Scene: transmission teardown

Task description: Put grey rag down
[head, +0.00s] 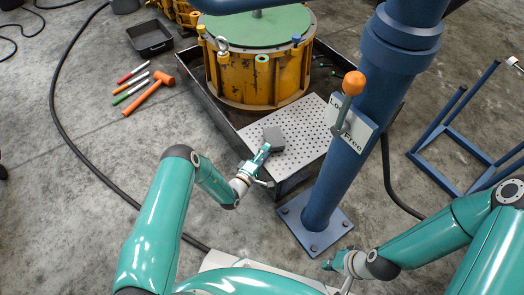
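The grey rag (274,138) is a small dark grey folded piece over the perforated metal plate (300,125) in front of the yellow transmission housing. My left gripper (264,150) is right at the rag's near-left edge, its fingertips meeting the rag in the picture. The rag hides the finger ends, and I cannot tell if the fingers are closed on it or if it rests on the plate. My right gripper (328,265) is low, near the foot of the blue post, away from the rag. Its fingers are too small to read.
A blue post (345,150) with an orange-knobbed lever (353,84) stands right of the plate. The yellow housing (260,75) with a green top sits in a dark tray. An orange mallet (150,92), markers and a black bin (150,38) lie left. A blue frame (440,125) stands right.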

